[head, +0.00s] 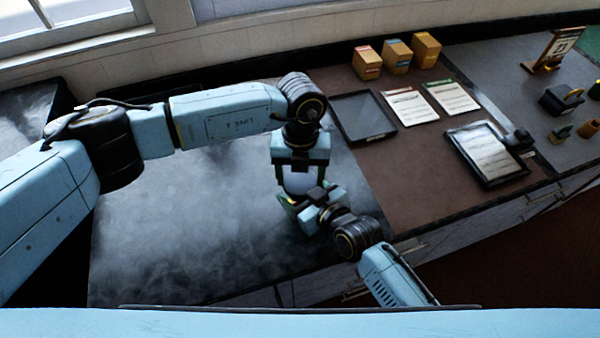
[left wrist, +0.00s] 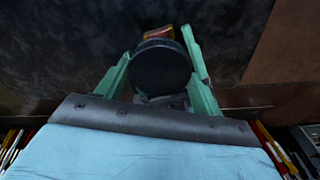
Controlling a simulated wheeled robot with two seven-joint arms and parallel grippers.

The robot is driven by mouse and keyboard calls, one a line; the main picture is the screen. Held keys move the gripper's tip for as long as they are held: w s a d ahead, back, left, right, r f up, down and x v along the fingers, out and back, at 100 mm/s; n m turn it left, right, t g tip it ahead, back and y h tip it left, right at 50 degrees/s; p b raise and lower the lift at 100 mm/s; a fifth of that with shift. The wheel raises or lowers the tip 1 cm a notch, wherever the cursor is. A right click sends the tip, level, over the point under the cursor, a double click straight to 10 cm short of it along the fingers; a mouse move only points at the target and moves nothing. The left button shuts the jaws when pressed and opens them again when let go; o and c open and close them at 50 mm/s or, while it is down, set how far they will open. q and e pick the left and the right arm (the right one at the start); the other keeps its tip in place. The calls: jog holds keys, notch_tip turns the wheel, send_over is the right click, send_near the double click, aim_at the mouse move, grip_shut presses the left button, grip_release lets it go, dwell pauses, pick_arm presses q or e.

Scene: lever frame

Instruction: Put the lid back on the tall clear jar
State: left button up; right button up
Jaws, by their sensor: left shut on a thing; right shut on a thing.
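My left gripper (head: 303,165) points down over the dark counter in the head view. In the left wrist view its green fingers (left wrist: 160,66) are shut on a round black lid (left wrist: 162,70), whose flat face fills the gap. A pale, clear-looking body, apparently the tall jar (head: 300,183), shows just below the left gripper. My right gripper (head: 292,203) comes from the lower right and is shut on the jar, low down; its fingers are partly hidden. Whether the lid touches the jar's rim I cannot tell.
A brown mat (head: 390,165) to the right carries a black tray (head: 362,117), paper sheets (head: 450,97) and a framed tablet-like board (head: 487,153). Several small boxes (head: 397,56) stand behind. The dark counter (head: 180,230) left of the grippers is clear.

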pick_arm(q)
jog(key=o, duration=1)
jog(key=shift+o, duration=0.2)
jog(key=shift+r, duration=0.1)
jog(key=shift+r, duration=2.2)
jog(key=shift+c, duration=0.4)
